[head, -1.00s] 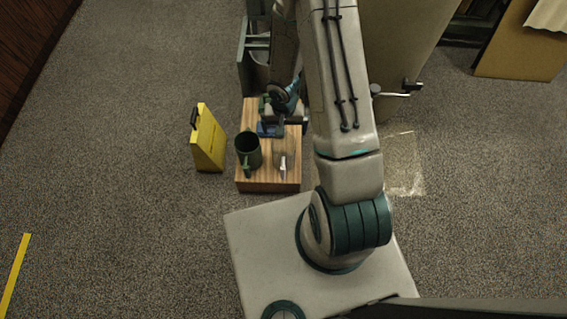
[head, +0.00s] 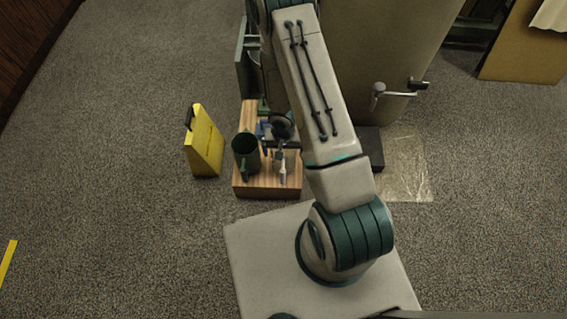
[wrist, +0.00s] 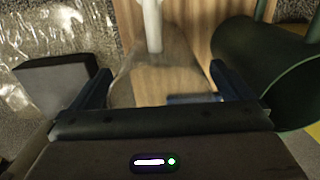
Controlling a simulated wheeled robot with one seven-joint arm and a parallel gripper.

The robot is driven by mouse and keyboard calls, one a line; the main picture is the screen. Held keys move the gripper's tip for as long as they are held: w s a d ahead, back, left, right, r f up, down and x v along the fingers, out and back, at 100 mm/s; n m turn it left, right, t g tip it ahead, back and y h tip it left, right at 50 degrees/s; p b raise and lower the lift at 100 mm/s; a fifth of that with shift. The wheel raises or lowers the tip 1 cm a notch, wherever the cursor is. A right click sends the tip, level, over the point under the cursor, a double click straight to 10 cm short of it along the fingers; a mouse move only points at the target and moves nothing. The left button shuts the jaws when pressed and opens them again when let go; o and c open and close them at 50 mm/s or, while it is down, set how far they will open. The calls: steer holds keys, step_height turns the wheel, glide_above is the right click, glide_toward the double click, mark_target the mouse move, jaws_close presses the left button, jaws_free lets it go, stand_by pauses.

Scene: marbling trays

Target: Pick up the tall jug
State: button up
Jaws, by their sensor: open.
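A dark green jug (head: 245,148) with an open top and a handle stands on a small wooden stand. It also shows large in the wrist view (wrist: 262,62), right of my gripper. A clear, see-through vessel (wrist: 135,75) with a whitish upright handle stands beside it, and it shows faintly in the head view (head: 292,170). I cannot tell which of the two is the tall jug. My gripper (wrist: 160,72) is open, its fingers on either side of the clear vessel in the wrist view. Contact cannot be made out. My arm hides part of the stand.
The wooden stand (head: 265,190) has a small blue item (wrist: 190,99) on it. A yellow case-like object (head: 205,143) stands on the carpet at left. A dark block (head: 372,148) and a shiny clear sheet (head: 410,165) lie at right.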

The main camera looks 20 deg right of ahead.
step_height(320, 180, down, 2)
steer(key=shift+b, duration=0.3)
steer(key=c, duration=1)
